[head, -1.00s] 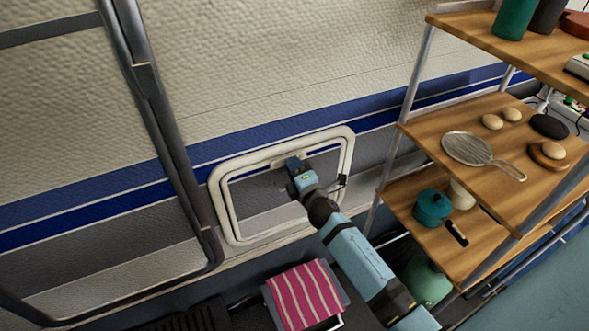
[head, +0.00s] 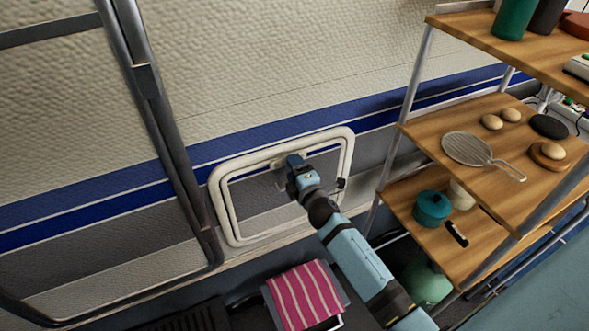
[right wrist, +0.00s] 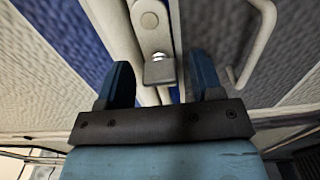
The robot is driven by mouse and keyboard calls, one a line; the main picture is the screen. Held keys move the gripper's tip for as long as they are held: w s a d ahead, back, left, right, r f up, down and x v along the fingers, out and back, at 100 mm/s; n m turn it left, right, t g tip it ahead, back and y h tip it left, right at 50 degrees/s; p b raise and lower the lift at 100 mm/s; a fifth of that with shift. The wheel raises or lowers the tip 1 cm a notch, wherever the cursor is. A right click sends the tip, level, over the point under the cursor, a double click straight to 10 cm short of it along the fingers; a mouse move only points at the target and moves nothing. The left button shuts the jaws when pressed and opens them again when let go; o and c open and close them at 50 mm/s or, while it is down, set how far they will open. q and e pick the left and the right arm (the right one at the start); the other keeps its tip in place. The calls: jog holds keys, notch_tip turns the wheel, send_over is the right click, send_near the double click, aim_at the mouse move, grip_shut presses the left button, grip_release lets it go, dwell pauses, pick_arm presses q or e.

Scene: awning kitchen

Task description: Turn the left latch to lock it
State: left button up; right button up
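A white-framed hatch (head: 222,205) with a grey panel is set in the wall. In the right wrist view, a pale metal latch (right wrist: 158,71) hangs from a round pivot on the hatch frame (right wrist: 120,25). My right gripper (right wrist: 160,84) is open. Its two blue fingers stand apart, one on each side of the latch's lower end, with visible gaps. In the head view, my right gripper (head: 293,163) is at the upper middle of the hatch and hides the latch's lower part. My left gripper is not in view.
A curved handle (right wrist: 262,45) sits right of the fingers in the wrist view. A wooden shelf unit (head: 420,125) stands right of the hatch. A striped pink cloth (head: 305,295) lies below it. A dark metal frame (head: 150,90) is at the left.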

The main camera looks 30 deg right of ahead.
jog(key=s, duration=1.3)
jog(key=shift+s+a, duration=0.4)
